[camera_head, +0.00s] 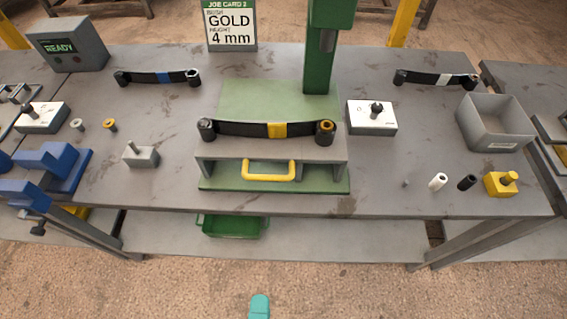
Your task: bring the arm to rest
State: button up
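My gripper is not seen clearly enough in this view to make out its fingers. A small teal rounded piece (259,306) shows at the bottom edge, in front of the bench; I cannot tell whether it is part of my arm. A black leaf spring with a gold band (278,130) lies across the grey fixture (222,170) of the green press (318,70). Its right eye holds a gold bushing (325,126). No gripper touches the spring.
A job card (230,25) reads gold, 4 mm. Floor in front is clear.

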jog(key=w+d+f+m+g+h, duration=0.2)
jog(key=w+d+f+m+g, duration=0.2)
jog(key=d, duration=0.5)
jog(key=w+d+f+m+g+h, duration=0.3)
jog(key=w+d+f+m+g, duration=0.15)
jog(key=d, duration=0.45)
jog(key=s+d+f+m+g+y, duration=0.2)
jog(key=s+d+f+m+g, duration=0.1)
jog(key=d, duration=0.3)
jog(key=s+d+f+m+g+y, duration=0.3)
jog(key=d+m, duration=0.3)
jog(key=d, duration=0.1)
jog(key=shift+s+y, duration=0.3)
jog(key=shift+s, duration=0.05)
